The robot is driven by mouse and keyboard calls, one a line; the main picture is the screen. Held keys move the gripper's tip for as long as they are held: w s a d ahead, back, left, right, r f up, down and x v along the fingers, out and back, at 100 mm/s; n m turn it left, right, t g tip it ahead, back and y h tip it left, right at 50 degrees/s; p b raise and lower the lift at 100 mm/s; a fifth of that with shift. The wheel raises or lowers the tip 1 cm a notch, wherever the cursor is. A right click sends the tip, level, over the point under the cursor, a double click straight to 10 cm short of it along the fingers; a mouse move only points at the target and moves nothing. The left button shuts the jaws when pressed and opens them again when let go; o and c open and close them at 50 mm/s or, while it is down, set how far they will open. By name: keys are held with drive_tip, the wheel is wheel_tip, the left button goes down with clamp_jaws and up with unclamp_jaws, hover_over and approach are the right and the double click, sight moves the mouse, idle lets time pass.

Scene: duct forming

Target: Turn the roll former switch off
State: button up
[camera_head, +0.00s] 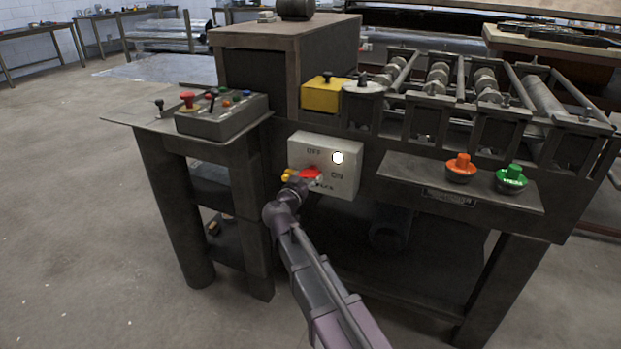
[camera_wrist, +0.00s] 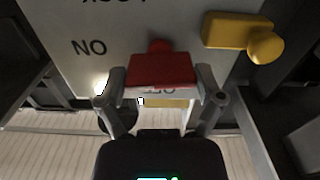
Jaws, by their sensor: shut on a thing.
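The roll former switch is a pale box (camera_head: 347,180) on the front of the machine, lettered OFF at top and ON at right. Its red handle (camera_head: 311,172) shows low on the box. My gripper (camera_head: 297,183) reaches it from below left. In the wrist view, the red handle (camera_wrist: 160,70) sits between the two fingers of my gripper (camera_wrist: 160,88), which are shut on it. Which label the handle points to cannot be told clearly.
A yellow lever (camera_wrist: 238,33) sticks out beside the red handle. A white round lamp (camera_head: 338,158) is on the box. Orange (camera_head: 460,166) and green (camera_head: 512,177) buttons stand on a shelf to the right. A control box (camera_head: 222,118) with a red button is on the left.

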drive_tip(key=n, duration=0.4)
drive_tip(key=shift+s+d, duration=0.1)
drive_tip(key=n, duration=0.4)
drive_tip(key=shift+n, duration=0.4)
drive_tip(key=n, duration=0.4)
drive_tip(key=shift+n, duration=0.3)
drive_tip(key=shift+f+n, duration=0.1)
drive_tip(key=shift+n, duration=1.7)
drive_tip(key=shift+s, duration=0.1)
drive_tip(key=o, duration=0.9)
drive_tip(key=shift+c, duration=0.2)
